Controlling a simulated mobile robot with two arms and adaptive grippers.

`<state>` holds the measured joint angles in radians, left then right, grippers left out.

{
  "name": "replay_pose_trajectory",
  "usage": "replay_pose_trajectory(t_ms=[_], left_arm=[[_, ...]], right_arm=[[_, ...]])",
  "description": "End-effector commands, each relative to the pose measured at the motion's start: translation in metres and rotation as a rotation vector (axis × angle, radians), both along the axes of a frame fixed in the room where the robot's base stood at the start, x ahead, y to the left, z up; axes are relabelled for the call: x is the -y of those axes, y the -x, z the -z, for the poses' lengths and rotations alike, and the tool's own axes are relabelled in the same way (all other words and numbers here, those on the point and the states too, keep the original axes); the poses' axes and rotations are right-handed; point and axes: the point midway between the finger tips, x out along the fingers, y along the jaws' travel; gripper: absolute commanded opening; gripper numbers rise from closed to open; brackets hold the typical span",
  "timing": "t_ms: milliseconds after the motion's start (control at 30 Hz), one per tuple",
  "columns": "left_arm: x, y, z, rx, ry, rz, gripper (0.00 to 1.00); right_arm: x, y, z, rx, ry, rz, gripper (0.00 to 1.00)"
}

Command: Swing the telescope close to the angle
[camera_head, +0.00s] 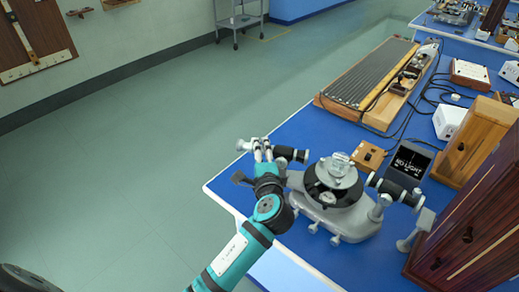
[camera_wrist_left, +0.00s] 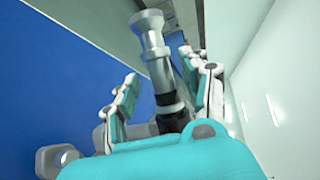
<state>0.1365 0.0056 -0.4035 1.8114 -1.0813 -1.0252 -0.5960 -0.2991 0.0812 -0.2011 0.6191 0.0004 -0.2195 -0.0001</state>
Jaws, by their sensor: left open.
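The spectrometer (camera_head: 335,215) stands on the blue bench, with a grey base, a dark round disc and a clear glass piece (camera_head: 340,165) on top. Its telescope (camera_head: 290,153) points out to the left, a black and silver tube. My left gripper (camera_head: 262,148) is at the telescope's outer part and hides some of it. In the left wrist view the telescope tube (camera_wrist_left: 156,60) runs between the two spread fingers of the left gripper (camera_wrist_left: 160,90). Whether a finger touches the tube I cannot tell. A small screen (camera_head: 411,160) reads "NO LIGHT". My right gripper is out of view.
A second black tube (camera_head: 395,190) is on the spectrometer's right side, near a grey stand (camera_head: 416,230). A wooden box (camera_head: 370,156), a long ribbed board (camera_head: 370,75), cables and wooden cabinets crowd the bench to the right. Open floor lies left of the bench edge.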

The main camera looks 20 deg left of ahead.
Motion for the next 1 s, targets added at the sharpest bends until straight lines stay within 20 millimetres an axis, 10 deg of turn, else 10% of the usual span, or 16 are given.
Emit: replay_pose_trajectory(t_ms=[433, 1000], left_arm=[[0.041, 0.077, -0.011, -0.005, 0.003, 0.001, 0.47], [0.047, 0.087, -0.013, -0.004, 0.002, 0.000, 0.47]], right_arm=[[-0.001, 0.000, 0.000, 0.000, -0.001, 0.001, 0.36], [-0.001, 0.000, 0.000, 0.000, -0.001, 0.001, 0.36]])
